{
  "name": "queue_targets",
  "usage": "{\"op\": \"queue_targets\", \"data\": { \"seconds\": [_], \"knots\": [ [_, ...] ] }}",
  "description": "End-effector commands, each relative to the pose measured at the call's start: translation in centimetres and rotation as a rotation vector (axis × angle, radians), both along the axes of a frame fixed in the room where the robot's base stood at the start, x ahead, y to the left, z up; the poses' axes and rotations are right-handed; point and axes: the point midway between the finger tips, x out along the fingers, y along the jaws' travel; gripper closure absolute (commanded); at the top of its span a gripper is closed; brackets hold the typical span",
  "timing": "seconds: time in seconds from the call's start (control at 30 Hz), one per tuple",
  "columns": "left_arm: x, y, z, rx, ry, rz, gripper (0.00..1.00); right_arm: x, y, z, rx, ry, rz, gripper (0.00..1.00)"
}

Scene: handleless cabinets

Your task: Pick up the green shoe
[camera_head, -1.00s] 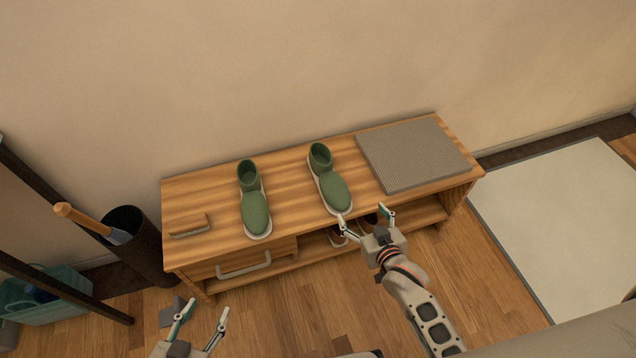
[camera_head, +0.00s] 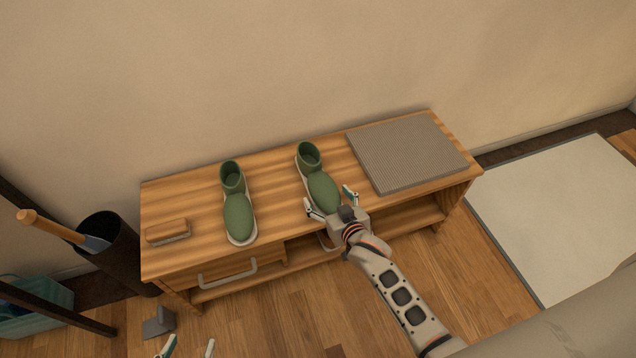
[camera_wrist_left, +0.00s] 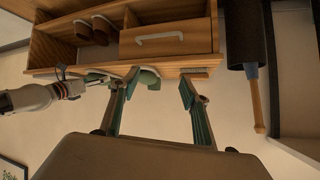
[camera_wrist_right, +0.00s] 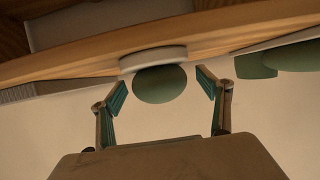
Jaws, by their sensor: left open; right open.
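Two green shoes with white soles stand on the wooden bench (camera_head: 275,207). The left green shoe (camera_head: 238,212) stands apart from both grippers. The right green shoe (camera_head: 322,189) has its toe toward the bench's front edge. My right gripper (camera_head: 331,201) is open at that toe, one finger on each side of it in the head view. In the right wrist view the toe (camera_wrist_right: 160,84) shows between the open fingers (camera_wrist_right: 162,82); contact cannot be told. My left gripper (camera_head: 188,346) is open and empty, low in front of the bench; its fingers also show in the left wrist view (camera_wrist_left: 158,82).
A grey ribbed mat (camera_head: 405,154) covers the bench's right end. A wooden brush (camera_head: 167,231) lies at its left end. A drawer with a handle (camera_head: 227,274) and a shelf with brown shoes (camera_wrist_left: 92,30) are below. A dark bin (camera_head: 108,245) stands left.

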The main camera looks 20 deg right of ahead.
Motion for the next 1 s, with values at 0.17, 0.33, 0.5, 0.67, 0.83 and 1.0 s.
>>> {"op": "queue_targets", "data": {
  "seconds": [0.17, 0.33, 0.5, 0.67, 0.83, 1.0],
  "knots": [
    [-0.4, -0.4, -0.4, -0.009, 0.009, -0.006, 0.54, 1.7, 0.1, -1.5, -0.002, 0.009, 0.0, 0.23],
    [0.1, -0.7, 0.4, -0.018, -0.008, -0.007, 0.54, 2.5, 0.2, -1.4, -0.001, 0.004, 0.0, 0.23],
    [0.3, -0.7, 0.6, -0.018, -0.013, -0.009, 0.54, 2.5, 0.2, -1.2, -0.001, 0.002, 0.0, 0.23],
    [0.3, -0.7, 0.4, -0.017, -0.011, -0.01, 0.54, 2.5, 0.2, -1.2, -0.001, 0.002, 0.0, 0.62],
    [0.2, -0.7, 0.3, -0.017, -0.009, -0.009, 0.54, 2.6, 0.2, -1.1, 0.0, 0.0, 0.001, 0.73],
    [0.2, -0.7, 0.4, -0.017, -0.01, -0.01, 0.54, 2.6, 0.2, -1.1, 0.0, 0.0, 0.001, 0.73]
  ]
}}
